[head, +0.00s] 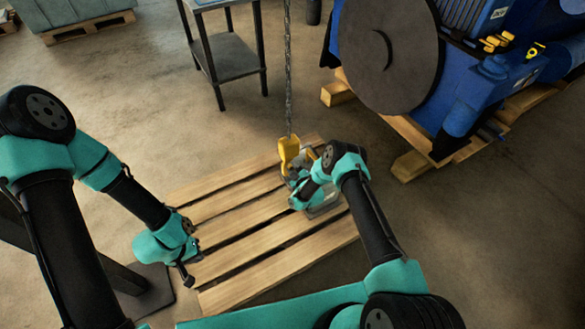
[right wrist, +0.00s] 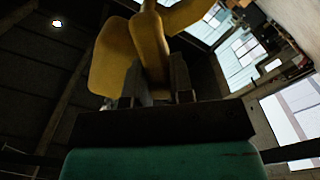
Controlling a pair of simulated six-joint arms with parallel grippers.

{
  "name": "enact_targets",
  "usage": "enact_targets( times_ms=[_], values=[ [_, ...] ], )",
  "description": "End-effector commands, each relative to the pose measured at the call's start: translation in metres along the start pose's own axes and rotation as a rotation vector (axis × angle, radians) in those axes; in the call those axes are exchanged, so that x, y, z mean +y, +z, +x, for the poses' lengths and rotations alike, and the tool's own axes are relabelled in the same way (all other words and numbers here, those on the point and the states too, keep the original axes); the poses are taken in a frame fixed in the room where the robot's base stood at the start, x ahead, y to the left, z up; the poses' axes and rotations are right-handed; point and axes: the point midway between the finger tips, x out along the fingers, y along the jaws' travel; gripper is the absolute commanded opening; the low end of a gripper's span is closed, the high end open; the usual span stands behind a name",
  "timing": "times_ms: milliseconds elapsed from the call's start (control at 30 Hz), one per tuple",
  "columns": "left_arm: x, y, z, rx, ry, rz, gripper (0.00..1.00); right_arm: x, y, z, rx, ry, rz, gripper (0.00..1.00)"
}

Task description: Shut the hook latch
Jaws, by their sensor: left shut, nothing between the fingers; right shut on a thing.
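A yellow hook (head: 289,150) hangs on a chain above the pallet in the head view. In the right wrist view the yellow hook (right wrist: 113,58) fills the upper middle, seen from below and close up. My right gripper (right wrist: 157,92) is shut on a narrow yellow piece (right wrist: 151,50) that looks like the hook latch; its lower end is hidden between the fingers. In the head view my right gripper (head: 292,177) is just below the hook, its fingertips hard to make out. My left gripper (head: 189,278) is shut and empty, low over the pallet's left side, away from the hook.
A metal chain (head: 288,70) runs up from the hook. A wooden pallet (head: 270,240) lies below, with a grey metallic part (head: 325,209) on it, partly behind my right arm. A blue engine (head: 465,85) with a dark disc stands at right. A metal table (head: 230,58) stands behind.

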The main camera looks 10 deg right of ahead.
Motion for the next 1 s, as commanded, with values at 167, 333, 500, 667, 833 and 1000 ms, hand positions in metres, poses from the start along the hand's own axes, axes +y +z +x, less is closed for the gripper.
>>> enact_targets(
  times_ms=[167, 333, 500, 667, 833, 1000],
  values=[
    [0.0, 0.0, 0.0, 0.0, 0.0, 0.0, 0.0, 0.0, 0.0, 0.0, 0.0, -0.001, -0.001, 0.31],
    [0.0, 0.0, 0.0, 0.0, 0.0, 0.0, 0.0, 0.0, 0.0, 0.0, 0.0, -0.001, 0.0, 0.47],
    [0.0, 0.0, 0.0, 0.0, 0.0, 0.0, 0.0, 0.0, 0.0, 0.0, 0.0, -0.001, 0.0, 0.47],
    [0.0, 0.0, 0.0, 0.0, 0.0, 0.0, 0.0, 0.0, 0.0, -0.002, -0.001, -0.001, 0.001, 0.47],
    [0.0, 0.0, 0.0, 0.0, 0.0, 0.0, 0.0, 0.0, 0.001, -0.015, -0.001, -0.001, 0.001, 0.47],
    [0.0, 0.0, 0.0, 0.0, 0.0, 0.0, 0.0, 0.0, 0.001, -0.039, -0.003, -0.002, 0.002, 0.47]
  ],
)
